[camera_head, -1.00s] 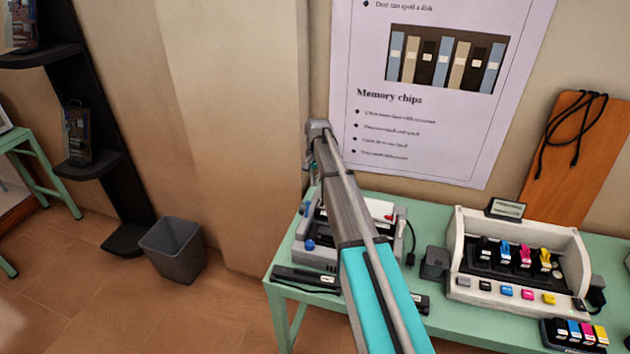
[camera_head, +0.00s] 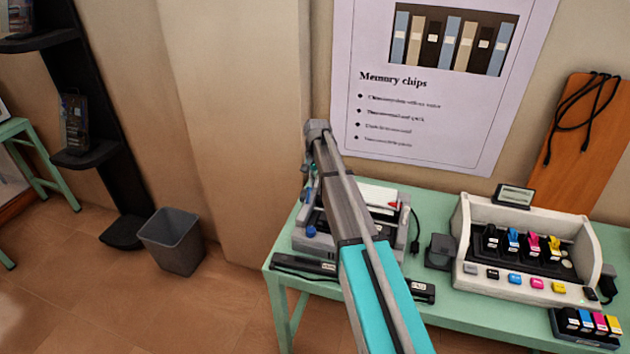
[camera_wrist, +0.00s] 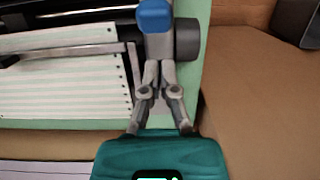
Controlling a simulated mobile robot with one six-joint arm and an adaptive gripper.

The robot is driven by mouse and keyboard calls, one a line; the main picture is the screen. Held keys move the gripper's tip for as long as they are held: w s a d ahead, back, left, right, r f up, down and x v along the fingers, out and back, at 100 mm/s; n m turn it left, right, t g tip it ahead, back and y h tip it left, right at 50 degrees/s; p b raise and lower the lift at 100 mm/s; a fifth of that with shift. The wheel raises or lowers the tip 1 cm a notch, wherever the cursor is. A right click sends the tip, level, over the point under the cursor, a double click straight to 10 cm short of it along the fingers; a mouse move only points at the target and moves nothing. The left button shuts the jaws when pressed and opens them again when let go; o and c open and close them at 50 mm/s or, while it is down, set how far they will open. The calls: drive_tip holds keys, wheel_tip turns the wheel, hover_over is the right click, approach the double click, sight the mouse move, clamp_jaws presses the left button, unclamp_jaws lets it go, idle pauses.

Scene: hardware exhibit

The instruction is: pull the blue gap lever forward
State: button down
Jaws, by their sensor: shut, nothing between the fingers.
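The gap lever's blue head (camera_wrist: 155,15) shows at the top of the wrist view, just beyond my fingertips. In the head view a small blue part (camera_head: 311,231), which looks like the same head, sits at the left end of the grey printer (camera_head: 325,250). My gripper (camera_wrist: 158,52) is shut and empty. It points down over the printer's left end, on the wall side of the blue head. Whether the fingertips touch the lever I cannot tell. In the head view my arm hides part of the printer, and the gripper (camera_head: 308,197) is small there.
A dark round knob (camera_wrist: 187,38) is right beside the fingers in the wrist view. Striped paper (camera_wrist: 65,75) lies in the printer. The green table (camera_head: 440,200) also bears an ink cartridge unit (camera_head: 460,245). A grey bin (camera_head: 172,242) stands on the floor left of the table.

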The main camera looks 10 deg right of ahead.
sight(309, 195)
drive_tip(key=shift+s+a+r+p, duration=0.3)
drive_tip(key=shift+s+r, duration=0.1)
drive_tip(key=shift+s, duration=0.15)
drive_tip(key=shift+s+a+r+p, duration=0.2)
drive_tip(key=shift+s+a+r, duration=0.1)
drive_tip(key=shift+s+r, duration=0.15)
drive_tip(key=shift+s+a, duration=0.1)
drive_tip(key=shift+a, duration=0.15)
drive_tip(key=shift+s, duration=0.1)
